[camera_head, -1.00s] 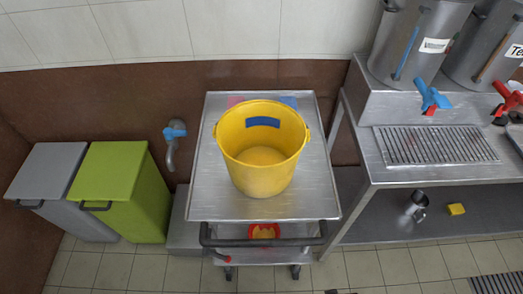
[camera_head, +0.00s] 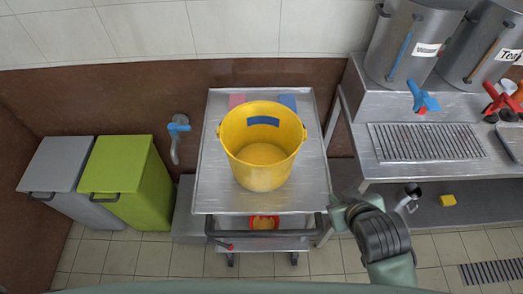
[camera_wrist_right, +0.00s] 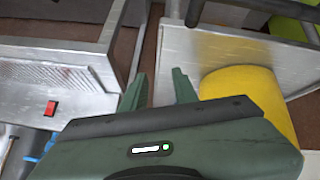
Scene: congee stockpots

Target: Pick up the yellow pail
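The yellow pail (camera_head: 262,168) stands upright on the steel cart top (camera_head: 210,185), with a blue patch inside its far wall. It is open at the top and looks empty. My right gripper (camera_head: 340,212) is beside the cart's front right corner, apart from the pail. In the right wrist view my right gripper (camera_wrist_right: 158,88) has its two fingers spread with nothing between them. The yellow pail (camera_wrist_right: 250,90) shows there to the right of the fingers, partly hidden behind the gripper body. My left gripper is not in view.
A pink cloth (camera_head: 236,101) and a blue cloth (camera_head: 288,102) lie behind the pail. The cart's dark handle (camera_head: 265,236) runs along the front. A steel counter (camera_head: 350,105) with stockpots (camera_head: 405,45) stands at right, bins (camera_head: 128,180) at left.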

